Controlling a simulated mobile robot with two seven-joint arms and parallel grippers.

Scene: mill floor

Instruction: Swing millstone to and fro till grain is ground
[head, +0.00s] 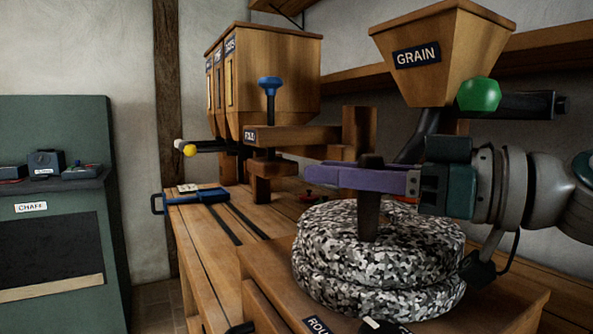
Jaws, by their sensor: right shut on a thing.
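The millstone (350,265) is a pair of round, speckled black-and-white stones, one on the other, on the wooden bench at centre right. A dark upright handle (369,217) stands on the upper stone. My right gripper (322,177) reaches in from the right, above the stone. Its purple fingers are shut on the handle, whose top shows above them. The wooden hopper labelled GRAIN (440,60) hangs above and behind the stone, with a dark chute (417,137) below it. Grain between the stones cannot be seen. My left gripper is not in view.
A wooden bin (270,75) with a blue-topped lever (270,88) stands behind left. A green knob (479,95) is close above my right gripper. A blue-handled tool (198,197) lies on the bench. A green cabinet labelled CHAFF (60,190) stands at left.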

